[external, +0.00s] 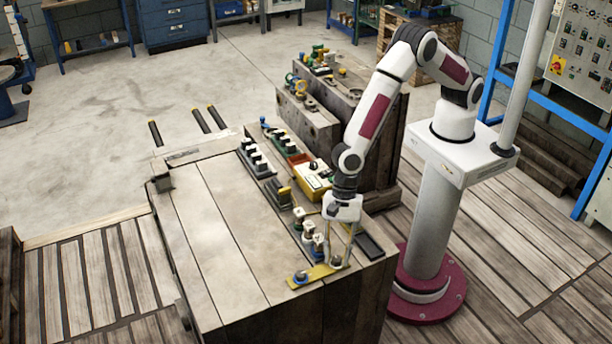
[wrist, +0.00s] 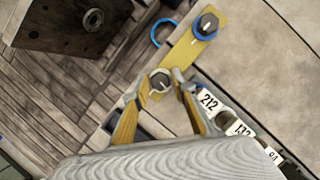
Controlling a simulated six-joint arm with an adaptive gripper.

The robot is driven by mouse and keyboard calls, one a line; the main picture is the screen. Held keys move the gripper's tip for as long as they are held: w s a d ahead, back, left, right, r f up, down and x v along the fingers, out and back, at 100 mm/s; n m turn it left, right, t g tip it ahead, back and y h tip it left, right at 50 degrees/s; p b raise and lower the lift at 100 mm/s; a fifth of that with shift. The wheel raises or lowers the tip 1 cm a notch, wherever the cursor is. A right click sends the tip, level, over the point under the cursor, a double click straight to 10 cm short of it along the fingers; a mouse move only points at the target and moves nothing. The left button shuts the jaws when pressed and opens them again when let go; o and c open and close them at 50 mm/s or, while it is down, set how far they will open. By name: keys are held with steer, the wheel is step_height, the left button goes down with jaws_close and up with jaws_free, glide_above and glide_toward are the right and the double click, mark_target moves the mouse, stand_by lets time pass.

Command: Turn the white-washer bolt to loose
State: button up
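A yellow plate (external: 318,272) lies at the front right corner of the bench and carries two bolts. The blue-washer bolt (external: 301,277) is at its left end; it also shows at the top of the wrist view (wrist: 206,25). The other bolt (wrist: 160,82), with a pale washer, is at the plate's other end, with a light line on its dark head. My gripper (wrist: 160,86) points down over this bolt, with one yellow-grey finger on each side. The fingers look open, with small gaps to the head; contact is hard to judge. The bolt also shows in the external view (external: 335,262).
White number tags, such as 212 (wrist: 208,101), stand close beside my right finger in the wrist view. A yellow box (external: 314,180) and small racks line the bench behind my gripper. The bench's left part (external: 215,240) is clear.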

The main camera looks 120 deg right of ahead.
jaws_close()
steer(key=shift+n, duration=0.4)
steer(key=n+g, duration=0.1)
steer(key=n, duration=0.3)
steer(key=shift+w+d+n+g+y, duration=0.1)
steer(key=shift+w+n+g+y, duration=0.1)
steer(key=shift+n+g+y, duration=0.15)
steer(key=n+g, duration=0.1)
steer(key=n, duration=0.3)
steer(key=shift+g, duration=0.35)
steer(key=shift+n, duration=0.55)
steer(key=shift+f+g, duration=0.1)
steer(key=shift+g, duration=0.2)
steer(key=shift+s, duration=0.1)
